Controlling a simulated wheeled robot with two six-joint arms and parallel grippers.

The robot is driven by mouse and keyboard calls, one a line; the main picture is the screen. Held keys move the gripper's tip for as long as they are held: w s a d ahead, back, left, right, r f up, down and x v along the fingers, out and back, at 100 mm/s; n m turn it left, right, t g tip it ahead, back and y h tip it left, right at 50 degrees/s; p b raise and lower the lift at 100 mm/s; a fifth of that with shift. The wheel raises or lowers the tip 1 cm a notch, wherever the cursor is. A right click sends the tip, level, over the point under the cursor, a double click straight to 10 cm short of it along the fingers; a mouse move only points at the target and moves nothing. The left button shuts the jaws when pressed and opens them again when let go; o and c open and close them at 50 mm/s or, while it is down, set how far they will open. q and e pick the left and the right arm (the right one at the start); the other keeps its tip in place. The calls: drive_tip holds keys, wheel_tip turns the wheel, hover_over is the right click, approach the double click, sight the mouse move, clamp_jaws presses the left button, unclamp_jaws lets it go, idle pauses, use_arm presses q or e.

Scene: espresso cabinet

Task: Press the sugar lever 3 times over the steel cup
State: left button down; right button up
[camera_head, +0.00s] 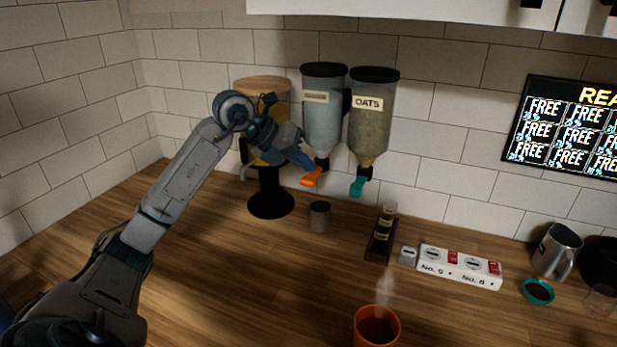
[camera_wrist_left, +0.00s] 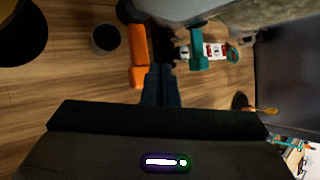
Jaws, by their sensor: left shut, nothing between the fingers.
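The sugar dispenser (camera_head: 323,125) is a clear wall-mounted hopper of white contents with an orange lever (camera_head: 311,177) at its bottom. Its label is too small to read. The lever also shows in the left wrist view (camera_wrist_left: 138,50). The small steel cup (camera_head: 319,217) stands upright on the counter below the lever; it also shows in the left wrist view (camera_wrist_left: 105,38). My left gripper (camera_head: 309,164) is shut and empty, its fingertips right beside the orange lever. I cannot tell whether they touch it. My right gripper is in neither view.
The oats dispenser (camera_head: 371,125) with a teal lever (camera_head: 358,187) hangs close on the right. A wooden-topped dispenser on a black stand (camera_head: 271,200) is left. A dark rack (camera_head: 381,236), a white switch box (camera_head: 459,266) and a steaming orange mug (camera_head: 377,328) stand on the counter.

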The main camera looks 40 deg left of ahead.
sight(304, 179)
use_arm(q)
wheel_tip(304, 179, up, 4)
drive_tip(key=p, duration=0.3)
drive_tip(key=shift+r, duration=0.2)
drive_tip(key=shift+r+p, duration=0.3)
drive_tip(key=shift+p, duration=0.2)
idle(0.5)
idle(0.9)
idle(0.5)
